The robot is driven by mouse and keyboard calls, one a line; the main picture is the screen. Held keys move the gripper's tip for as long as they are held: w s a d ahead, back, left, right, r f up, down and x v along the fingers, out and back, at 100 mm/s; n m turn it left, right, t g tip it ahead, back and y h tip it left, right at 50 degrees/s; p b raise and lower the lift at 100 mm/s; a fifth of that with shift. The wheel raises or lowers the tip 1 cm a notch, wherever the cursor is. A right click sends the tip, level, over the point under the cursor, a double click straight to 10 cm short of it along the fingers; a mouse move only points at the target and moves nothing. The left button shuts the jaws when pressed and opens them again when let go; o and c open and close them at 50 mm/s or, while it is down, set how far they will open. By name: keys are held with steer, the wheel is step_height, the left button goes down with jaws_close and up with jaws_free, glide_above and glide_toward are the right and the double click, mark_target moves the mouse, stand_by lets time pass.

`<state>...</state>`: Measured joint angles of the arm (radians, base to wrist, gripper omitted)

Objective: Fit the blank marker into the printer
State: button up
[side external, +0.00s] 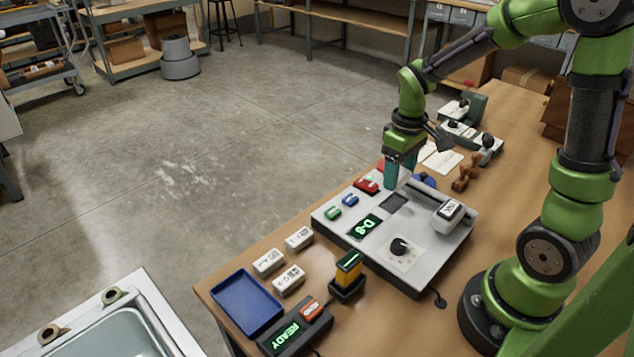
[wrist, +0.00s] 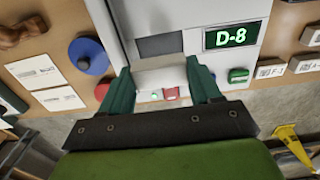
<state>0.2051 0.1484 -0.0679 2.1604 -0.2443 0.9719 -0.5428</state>
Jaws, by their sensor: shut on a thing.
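The printer appears to be the pale grey console (side external: 345,235) with a green "D-8" display (side external: 364,225), a knob and a dark square panel (side external: 395,203). My gripper (side external: 391,180) is over the console's far edge, just behind that panel. In the wrist view my gripper (wrist: 160,88) is shut on a plain whitish block, which looks like the blank marker (wrist: 160,76). The dark panel (wrist: 160,45) shows just beyond the block. In the side view the fingers hide the block. I cannot tell whether it touches the console.
Several labelled white markers (side external: 269,262) lie left of the console, near a blue tray (side external: 246,302). Stamps and cards lie behind.

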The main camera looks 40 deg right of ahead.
mark_target(395, 203)
steer(key=shift+f, duration=2.6)
steer(key=shift+f, duration=0.45)
steer(key=o, duration=1.1)
steer(key=shift+d, duration=0.1)
steer(key=shift+d, duration=0.15)
step_height(395, 203, up, 17)
steer(key=shift+a, duration=0.3)
